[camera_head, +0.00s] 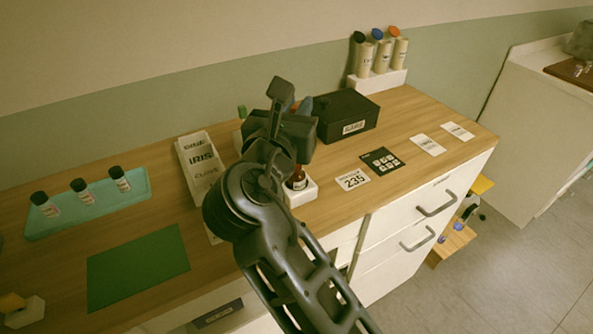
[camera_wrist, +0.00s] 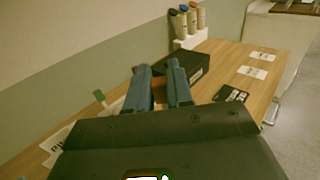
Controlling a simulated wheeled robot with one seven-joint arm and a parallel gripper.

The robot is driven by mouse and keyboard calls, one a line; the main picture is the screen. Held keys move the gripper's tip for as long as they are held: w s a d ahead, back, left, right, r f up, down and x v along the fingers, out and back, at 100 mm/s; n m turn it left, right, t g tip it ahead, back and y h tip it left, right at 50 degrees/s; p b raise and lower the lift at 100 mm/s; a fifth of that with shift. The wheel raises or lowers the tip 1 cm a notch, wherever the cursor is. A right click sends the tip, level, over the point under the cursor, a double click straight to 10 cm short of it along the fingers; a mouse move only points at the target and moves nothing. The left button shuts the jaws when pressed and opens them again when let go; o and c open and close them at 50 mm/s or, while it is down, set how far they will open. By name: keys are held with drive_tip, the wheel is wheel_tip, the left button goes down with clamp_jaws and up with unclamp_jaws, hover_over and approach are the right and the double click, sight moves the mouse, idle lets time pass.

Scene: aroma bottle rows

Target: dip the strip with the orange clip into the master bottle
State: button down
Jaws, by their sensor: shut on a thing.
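My gripper (camera_head: 296,106) is over the middle of the table, its fingers reaching toward the back. In the wrist view its two blue-grey fingers (camera_wrist: 159,68) are close together, with a small orange-brown patch (camera_wrist: 158,84) between them. This looks like the orange clip, held by the fingers. The strip itself is hidden from both views. A brown bottle (camera_head: 299,177) with a pale label stands upright in a white holder (camera_head: 305,193), below and partly behind my gripper in the head view. It may be the master bottle; its top is hidden by my arm.
A black box (camera_head: 350,107) stands close behind. A green clip (camera_head: 241,112) shows left of my gripper. A white labelled tray (camera_head: 183,146), a teal tray (camera_head: 143,178) with three bottles and a green mat (camera_head: 137,267) lie left. Cards (camera_head: 383,160) and a tube rack (camera_head: 393,78) are right.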

drive_tip(key=shift+f+b, duration=0.7)
drive_tip(key=shift+f, duration=1.9)
idle(1.0)
drive_tip(key=shift+r+p, duration=0.8)
drive_tip(key=shift+r, duration=3.45)
